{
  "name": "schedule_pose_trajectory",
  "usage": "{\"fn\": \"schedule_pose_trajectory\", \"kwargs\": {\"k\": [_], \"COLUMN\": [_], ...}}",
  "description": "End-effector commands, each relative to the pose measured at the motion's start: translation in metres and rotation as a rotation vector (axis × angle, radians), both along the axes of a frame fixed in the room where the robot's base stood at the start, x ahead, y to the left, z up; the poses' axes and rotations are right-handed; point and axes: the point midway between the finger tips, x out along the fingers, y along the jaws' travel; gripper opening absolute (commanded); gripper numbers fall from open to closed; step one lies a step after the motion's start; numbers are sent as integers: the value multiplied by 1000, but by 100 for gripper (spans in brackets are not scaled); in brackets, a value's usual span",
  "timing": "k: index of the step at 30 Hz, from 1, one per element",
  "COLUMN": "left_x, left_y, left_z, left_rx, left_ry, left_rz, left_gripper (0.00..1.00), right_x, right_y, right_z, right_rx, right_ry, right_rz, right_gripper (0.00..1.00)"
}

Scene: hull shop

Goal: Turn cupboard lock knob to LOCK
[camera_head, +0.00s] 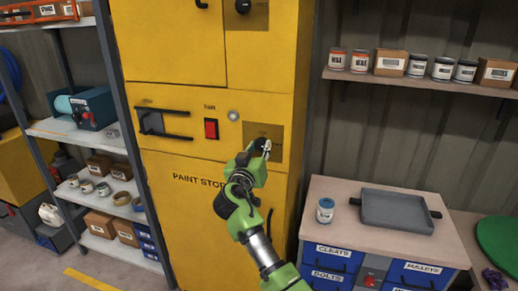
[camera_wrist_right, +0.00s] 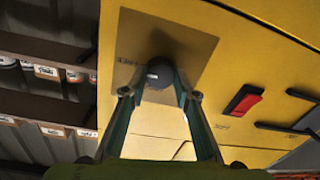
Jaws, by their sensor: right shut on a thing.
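The yellow paint-store cupboard (camera_head: 200,185) stands in front of me. On its middle band is a dark square plate (camera_head: 274,132) with a black round knob, mostly hidden by my gripper in the head view. My right gripper (camera_head: 262,149) reaches up to this knob. In the right wrist view the knob (camera_wrist_right: 159,73) sits between the two fingertips, and my right gripper (camera_wrist_right: 157,88) is shut on it. Small lettering on the plate (camera_wrist_right: 131,45) is too small to read, and I cannot tell which way the knob points. My left gripper is out of view.
A red switch (camera_head: 211,129) and a black bar handle (camera_head: 165,112) lie left of the plate. Another black knob (camera_head: 243,6) is higher up. At right a workbench (camera_head: 330,188) holds a jar (camera_head: 325,210) and a grey tray (camera_head: 395,211). Shelving (camera_head: 105,40) stands left.

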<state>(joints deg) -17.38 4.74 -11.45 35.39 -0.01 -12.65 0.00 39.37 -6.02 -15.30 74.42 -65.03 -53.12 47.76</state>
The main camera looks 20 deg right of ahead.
Motion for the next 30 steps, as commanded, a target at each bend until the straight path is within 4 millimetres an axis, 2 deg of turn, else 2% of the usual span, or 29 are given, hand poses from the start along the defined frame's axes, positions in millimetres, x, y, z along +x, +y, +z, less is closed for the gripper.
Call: {"fn": "schedule_pose_trajectory", "kwargs": {"k": [11,30], "left_x": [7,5], "left_y": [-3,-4], "left_z": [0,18], "left_rx": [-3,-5], "left_ry": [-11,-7], "left_rz": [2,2], "left_gripper": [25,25], "right_x": [0,1], "right_y": [0,0], "right_z": [1,4], "right_rx": [-155,-657], "right_ry": [105,442], "right_rz": [0,-3], "right_gripper": [6,6]}}
